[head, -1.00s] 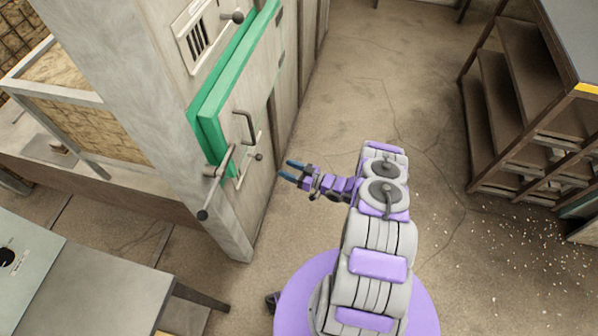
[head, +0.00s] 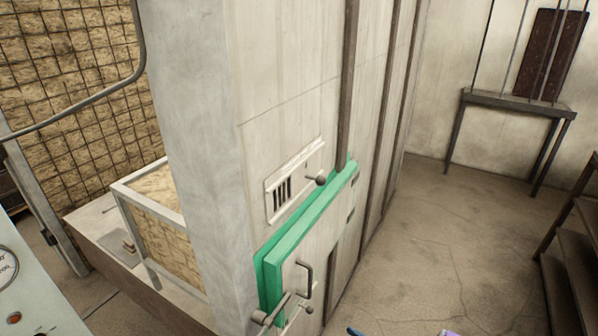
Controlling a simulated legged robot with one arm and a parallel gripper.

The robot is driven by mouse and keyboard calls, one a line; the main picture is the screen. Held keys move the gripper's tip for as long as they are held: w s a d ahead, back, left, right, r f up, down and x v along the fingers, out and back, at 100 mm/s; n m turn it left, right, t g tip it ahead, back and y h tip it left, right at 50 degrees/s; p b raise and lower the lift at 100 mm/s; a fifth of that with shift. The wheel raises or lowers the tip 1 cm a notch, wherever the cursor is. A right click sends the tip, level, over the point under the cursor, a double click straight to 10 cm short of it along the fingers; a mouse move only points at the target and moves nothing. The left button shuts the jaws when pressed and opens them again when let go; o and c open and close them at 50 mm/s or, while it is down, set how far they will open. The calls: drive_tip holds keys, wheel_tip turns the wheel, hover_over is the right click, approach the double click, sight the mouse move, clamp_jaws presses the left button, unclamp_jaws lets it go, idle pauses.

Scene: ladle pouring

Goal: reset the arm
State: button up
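Only slivers of my arm show at the bottom edge of the head view. A small blue tip of my gripper (head: 354,331) shows there, and a bit of my purple arm is to its right. The rest of the gripper and arm is cut off below the frame, so I cannot see the finger gap or anything held. The tip appears just right of the green-edged door (head: 308,232) in the picture. I cannot tell how far apart they are.
The door has a dark handle (head: 305,278) and a lever near its lower left. A vent panel (head: 292,180) is above it. A table (head: 515,104) stands at the far wall, and shelves (head: 578,262) stand at the right. The floor (head: 430,240) between is clear.

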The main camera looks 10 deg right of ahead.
drive_tip(key=w+d+r+g+h, duration=0.1)
drive_tip(key=w+d+r+h, duration=0.3)
drive_tip(key=w+r, duration=0.25)
drive_tip(key=w+d+r+g+h, duration=0.1)
drive_tip(key=w+d+r+h, duration=0.3)
drive_tip(key=w+r, duration=0.3)
wheel_tip(320, 180, up, 14)
drive_tip(key=d+m+g+h, duration=0.2)
drive_tip(key=g+h, duration=0.1)
drive_tip(key=h, duration=0.2)
drive_tip(key=s+a+r+m+g+h, duration=0.1)
drive_tip(key=s+a+r+m+g, duration=0.15)
drive_tip(key=s+r, duration=0.6)
drive_tip(key=s+a+r+m+g+h, duration=0.15)
drive_tip(key=s+a+r, duration=0.3)
drive_tip(key=s, duration=0.65)
drive_tip(key=s+a+r+g+y, duration=0.1)
drive_tip(key=s+a, duration=0.3)
drive_tip(key=s, duration=0.6)
drive_tip(key=s+a+r+g+y, duration=0.1)
drive_tip(key=s+a+r+g, duration=0.2)
drive_tip(key=s, duration=0.7)
drive_tip(key=s+a+r+g+y, duration=0.1)
drive_tip(key=s+a, duration=0.4)
drive_tip(key=s, duration=0.6)
drive_tip(key=shift+a+r+g, duration=0.25)
drive_tip(key=shift+r+g, duration=0.25)
drive_tip(key=shift+r, duration=0.25)
